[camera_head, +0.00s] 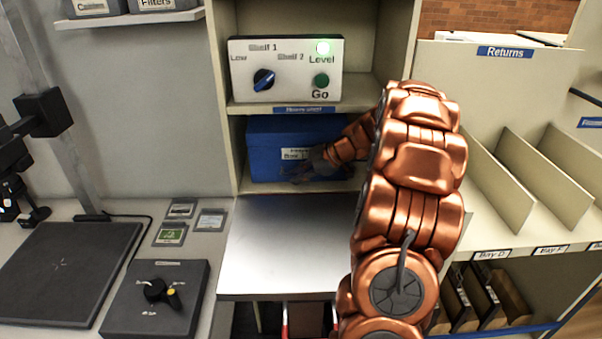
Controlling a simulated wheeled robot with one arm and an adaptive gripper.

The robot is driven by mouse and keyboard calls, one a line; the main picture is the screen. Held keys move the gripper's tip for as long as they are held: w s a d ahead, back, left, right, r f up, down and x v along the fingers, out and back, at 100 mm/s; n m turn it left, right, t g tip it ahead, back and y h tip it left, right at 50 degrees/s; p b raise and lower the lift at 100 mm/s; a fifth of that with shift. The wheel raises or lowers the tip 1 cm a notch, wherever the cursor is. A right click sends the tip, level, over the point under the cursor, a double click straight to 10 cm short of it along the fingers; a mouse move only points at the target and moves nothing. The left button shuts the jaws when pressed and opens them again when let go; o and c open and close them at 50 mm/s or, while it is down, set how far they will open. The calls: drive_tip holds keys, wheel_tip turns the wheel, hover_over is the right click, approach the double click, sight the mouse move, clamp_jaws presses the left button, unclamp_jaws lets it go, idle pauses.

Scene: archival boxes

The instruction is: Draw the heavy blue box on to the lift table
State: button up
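The blue box (264,154) sits in the lower shelf compartment, with a white label on its front. The bare metal lift table (285,245) lies in front of that shelf, its top close to the shelf's level. My gripper (297,178) is at the lower front of the box, below its label. Its fingers are dark and small here, so I cannot tell whether they are open or shut, or whether they touch the box. My copper arm hides the right part of the box and the right side of the table.
A control panel (285,70) with a blue knob, a Go button and a lit green Level lamp stands on the shelf above. A worktop at left holds a dark pad (68,270) and a black control box (155,300). Returns dividers (500,180) stand at right.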

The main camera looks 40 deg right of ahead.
clamp_jaws()
idle(0.4)
